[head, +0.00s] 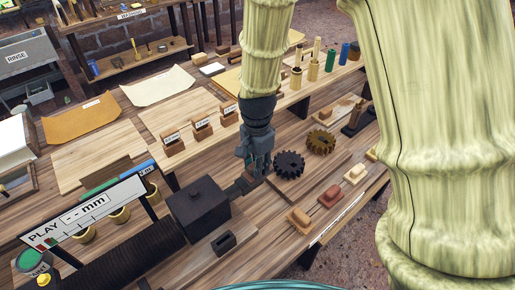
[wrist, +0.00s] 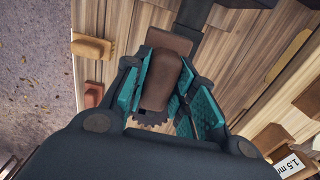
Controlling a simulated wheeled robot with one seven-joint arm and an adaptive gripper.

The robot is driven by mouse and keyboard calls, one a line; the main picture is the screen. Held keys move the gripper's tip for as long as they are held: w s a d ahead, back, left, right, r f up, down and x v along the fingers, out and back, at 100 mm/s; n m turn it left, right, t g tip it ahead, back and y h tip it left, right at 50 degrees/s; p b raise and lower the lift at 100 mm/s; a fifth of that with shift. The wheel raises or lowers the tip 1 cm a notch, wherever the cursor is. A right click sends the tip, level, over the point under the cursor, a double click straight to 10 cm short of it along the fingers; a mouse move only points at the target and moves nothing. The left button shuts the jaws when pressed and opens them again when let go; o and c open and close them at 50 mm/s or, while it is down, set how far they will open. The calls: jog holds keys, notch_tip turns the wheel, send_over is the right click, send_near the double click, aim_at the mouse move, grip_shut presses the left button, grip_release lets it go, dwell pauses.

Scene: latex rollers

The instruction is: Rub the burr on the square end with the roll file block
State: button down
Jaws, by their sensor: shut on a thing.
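My gripper (wrist: 165,105) is shut on a brown block with a rounded top (wrist: 160,80), apparently the roll file block. In the head view my gripper (head: 255,163) is low over the bench, just right of a black box (head: 198,207), and its fingers mostly hide the held block. A flat brown face (wrist: 168,41) shows just beyond the held block in the wrist view. I cannot tell whether it is part of the block or the square end, nor whether the two touch. The burr cannot be made out.
A black gear (head: 289,165) and a brown gear (head: 320,142) lie right of my gripper. Small tan and red blocks (head: 327,197) line the front edge. A dark slotted block (head: 223,243) is in front of the box. A "PLAY -- mm" sign (head: 85,212) stands at left.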

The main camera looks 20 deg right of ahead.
jog(key=shift+r+p, duration=1.75)
jog(key=shift+r, duration=0.6)
